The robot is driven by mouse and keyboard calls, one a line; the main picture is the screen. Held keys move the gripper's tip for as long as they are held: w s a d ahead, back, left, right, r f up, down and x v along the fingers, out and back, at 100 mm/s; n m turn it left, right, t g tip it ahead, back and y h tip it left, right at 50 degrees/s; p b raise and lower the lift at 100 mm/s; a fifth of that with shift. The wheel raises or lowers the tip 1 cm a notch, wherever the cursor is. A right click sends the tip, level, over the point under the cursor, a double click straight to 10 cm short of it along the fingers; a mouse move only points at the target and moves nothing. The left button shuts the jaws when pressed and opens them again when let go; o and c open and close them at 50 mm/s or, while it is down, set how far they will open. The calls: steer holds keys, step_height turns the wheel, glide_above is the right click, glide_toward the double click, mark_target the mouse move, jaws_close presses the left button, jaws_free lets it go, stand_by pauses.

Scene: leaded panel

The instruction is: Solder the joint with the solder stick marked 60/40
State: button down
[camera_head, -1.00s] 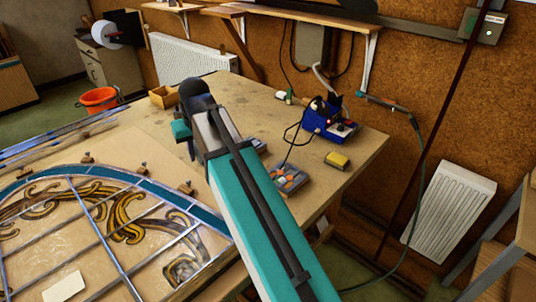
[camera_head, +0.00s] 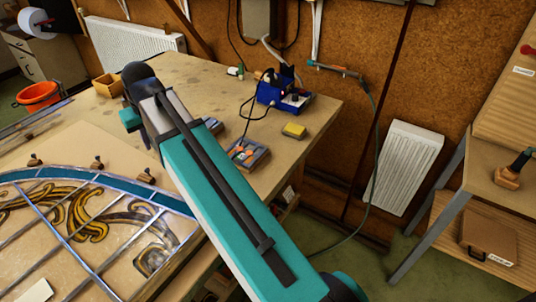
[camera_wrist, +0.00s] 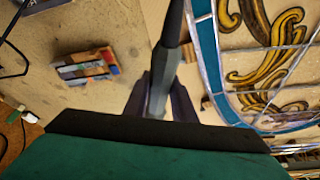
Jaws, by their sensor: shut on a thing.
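My gripper (camera_wrist: 161,85) shows in the wrist view, its two dark fingers shut around a grey stick-like tool (camera_wrist: 158,92) with a dark upper part. I cannot tell what tool it is, and no marking on it is readable. In the head view my arm hides the gripper and the tool. The leaded panel (camera_head: 60,225) lies on the bench at the left, with amber scrolls and a teal border; it also shows in the wrist view (camera_wrist: 207,62). No stick marked 60/40 can be read in either view.
A grey tray (camera_head: 262,158) of small coloured items lies on the bench (camera_head: 190,75), right of my arm. A blue soldering station (camera_head: 283,95) and a yellow block (camera_head: 294,130) stand near its right end. Wooden blocks line the panel's edge. A side table (camera_head: 470,185) stands far right.

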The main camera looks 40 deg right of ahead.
steer(key=shift+s+a+f+p, duration=0.1)
steer(key=shift+s+f+p, duration=0.15)
steer(key=shift+s+p, duration=0.85)
steer(key=shift+s+a+f+p, duration=0.1)
steer(key=shift+s+f+p, duration=0.15)
steer(key=shift+s+p, duration=0.85)
steer(key=shift+s+f, duration=0.2)
steer(key=shift+s, duration=0.05)
steer(key=shift+d, duration=0.1)
